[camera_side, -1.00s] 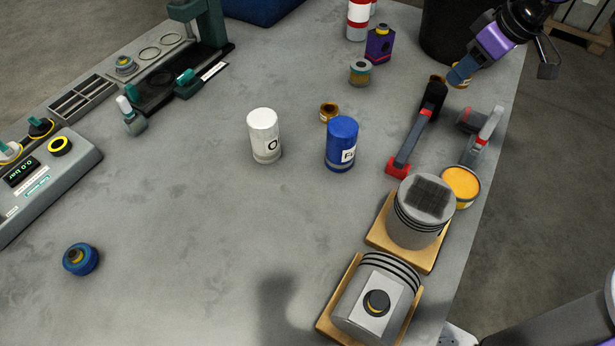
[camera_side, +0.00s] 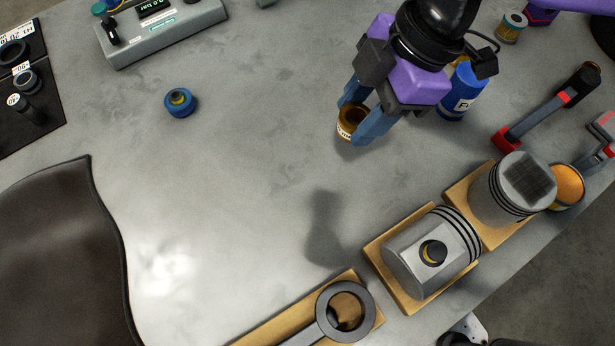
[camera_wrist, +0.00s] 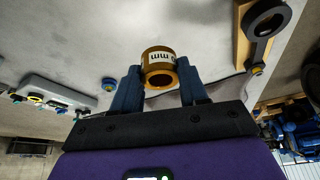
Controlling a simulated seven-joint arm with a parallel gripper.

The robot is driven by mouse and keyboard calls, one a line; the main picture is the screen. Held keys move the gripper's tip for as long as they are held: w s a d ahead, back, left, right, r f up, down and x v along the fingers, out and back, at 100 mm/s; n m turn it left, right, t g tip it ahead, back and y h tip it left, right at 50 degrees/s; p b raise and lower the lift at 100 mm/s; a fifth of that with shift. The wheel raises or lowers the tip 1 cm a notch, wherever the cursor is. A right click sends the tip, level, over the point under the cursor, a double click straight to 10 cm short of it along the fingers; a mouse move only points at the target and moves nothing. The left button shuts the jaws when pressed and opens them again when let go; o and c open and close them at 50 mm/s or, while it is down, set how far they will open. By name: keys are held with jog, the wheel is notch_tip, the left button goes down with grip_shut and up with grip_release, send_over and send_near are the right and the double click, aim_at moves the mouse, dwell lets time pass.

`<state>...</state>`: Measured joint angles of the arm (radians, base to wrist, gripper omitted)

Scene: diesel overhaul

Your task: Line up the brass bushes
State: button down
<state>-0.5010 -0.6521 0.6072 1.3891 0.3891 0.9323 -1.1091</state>
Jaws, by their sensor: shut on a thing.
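A brass bush (camera_side: 350,122) is between the blue fingers of my gripper (camera_side: 354,118) at the upper middle of the side view. My gripper is shut on it. In the wrist view the bush (camera_wrist: 158,60) sits between the fingertips, its open bore towards the camera and a white label with "mm" on its side. In the side view it appears just above the bench, but I cannot tell whether it touches. No other loose brass bush is clearly visible now.
A blue filter (camera_side: 465,92) stands close behind my gripper. Pistons (camera_side: 405,262) (camera_side: 500,205) on wooden blocks and a connecting rod (camera_side: 322,325) lie along the front right. A blue round part (camera_side: 180,102) sits left. A dark mat (camera_side: 50,120) holds dark rings. The bench middle is clear.

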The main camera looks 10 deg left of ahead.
jog(key=s+a+n+g, duration=0.1)
jog(key=s+a+n, duration=0.2)
jog(key=s+a, duration=0.3)
jog(key=shift+h, duration=0.4)
jog(key=f, duration=0.7)
jog(key=s+d+f, duration=0.1)
jog(key=f, duration=0.3)
jog(key=shift+s, duration=0.1)
jog(key=shift+f, duration=2.1)
jog(key=shift+f, duration=0.15)
jog(key=c, duration=0.6)
grip_release()
jog(key=v, duration=1.2)
